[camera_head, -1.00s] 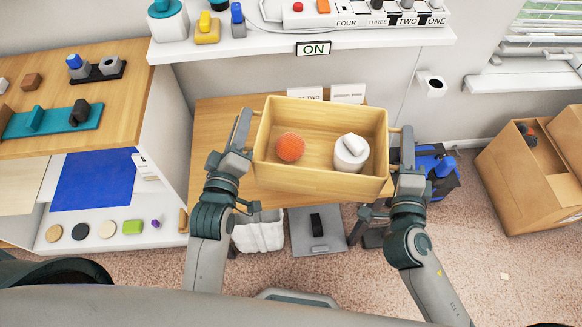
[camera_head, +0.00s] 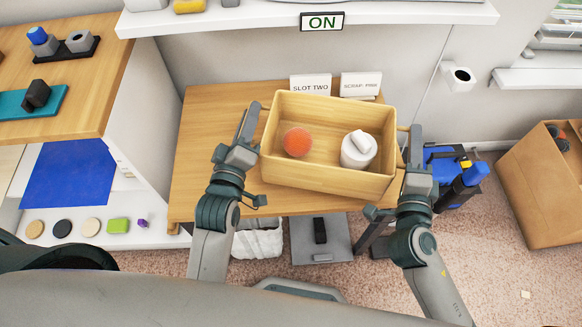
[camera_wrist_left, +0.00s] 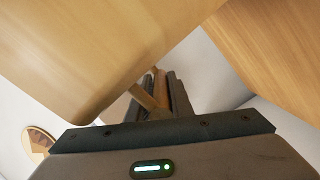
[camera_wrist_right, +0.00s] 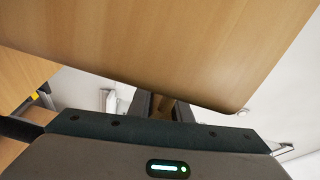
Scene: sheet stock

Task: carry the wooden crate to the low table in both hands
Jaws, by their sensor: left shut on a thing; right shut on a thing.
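The wooden crate (camera_head: 325,181) is held between my two grippers over the low wooden table (camera_head: 200,165) in the head view. An orange ball (camera_head: 297,142) and a white container with a white piece on top (camera_head: 357,152) are inside it. My left gripper (camera_head: 256,112) is shut on the crate's left handle and my right gripper (camera_head: 408,132) is shut on its right handle. The crate looks roughly level. Its side wall fills much of the left wrist view (camera_wrist_left: 110,45) and of the right wrist view (camera_wrist_right: 180,45). The gap between crate and table top cannot be told.
Signs reading "SLOT TWO" (camera_head: 310,84) and "SCRAP PINK" (camera_head: 360,85) stand at the table's back edge. A shelf unit (camera_head: 150,120) is close on the left. A blue and black item (camera_head: 455,180) and a cardboard box (camera_head: 545,190) are on the right. A white bin (camera_head: 258,240) is below the table's front.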

